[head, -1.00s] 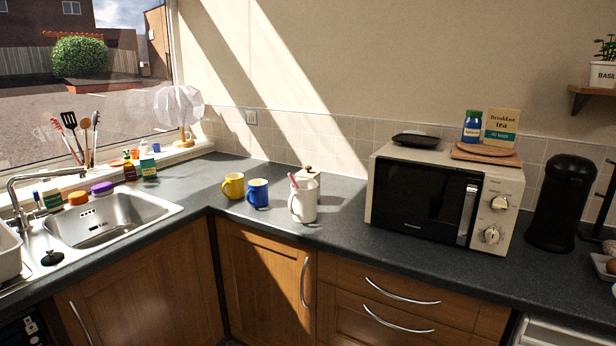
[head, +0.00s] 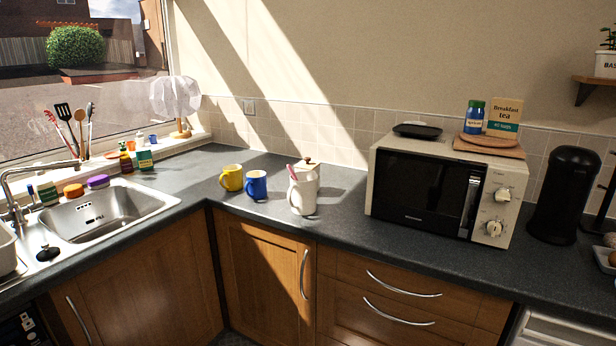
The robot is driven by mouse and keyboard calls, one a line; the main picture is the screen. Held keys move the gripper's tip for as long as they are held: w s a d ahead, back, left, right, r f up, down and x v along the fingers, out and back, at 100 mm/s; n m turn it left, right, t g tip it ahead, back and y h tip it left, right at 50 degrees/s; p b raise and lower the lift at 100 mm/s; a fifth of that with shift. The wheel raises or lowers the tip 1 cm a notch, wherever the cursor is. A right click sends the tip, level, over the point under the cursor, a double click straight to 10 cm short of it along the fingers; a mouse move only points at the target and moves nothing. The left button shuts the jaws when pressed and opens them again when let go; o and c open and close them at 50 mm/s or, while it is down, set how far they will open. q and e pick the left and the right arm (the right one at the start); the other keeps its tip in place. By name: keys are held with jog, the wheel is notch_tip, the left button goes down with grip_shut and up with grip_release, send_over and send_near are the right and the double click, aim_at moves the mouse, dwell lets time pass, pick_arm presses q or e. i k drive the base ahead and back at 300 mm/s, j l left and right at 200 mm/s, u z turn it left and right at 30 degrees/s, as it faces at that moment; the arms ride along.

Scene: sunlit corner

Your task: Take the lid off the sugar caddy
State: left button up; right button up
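A pale caddy (head: 311,174) stands on the counter near the corner, partly hidden behind a white mug or jug. Its lid (head: 306,164) is on top and has a small brown knob. The white mug (head: 302,197) stands right in front of it, with something pink-red (head: 293,173) sticking up at its left rim. I cannot read any label on the caddy. Neither of my grippers shows in the head view.
A yellow mug (head: 232,178) and a blue mug (head: 257,185) stand left of the caddy. A microwave (head: 432,190) is to the right, with a tea box (head: 503,117) and jar (head: 474,121) on top. The sink (head: 110,210) is at left. The counter front is clear.

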aim_at(307, 164)
jog(key=l+u, duration=0.25)
jog(key=l, duration=0.6)
jog(key=l+u, duration=0.25)
jog(key=l, duration=0.6)
jog(key=j+z, duration=0.1)
jog(key=z, duration=0.25)
jog(key=j+z, duration=0.15)
jog(key=z, duration=0.2)
jog(key=i+j+z, duration=0.1)
jog(key=z, duration=0.25)
jog(key=j+z, duration=0.25)
jog(key=j, duration=0.45)
jog(key=j+z, duration=0.25)
jog(key=j, duration=0.4)
jog(key=k+j+z, duration=0.1)
jog(key=j+z, duration=0.2)
jog(key=j, duration=0.4)
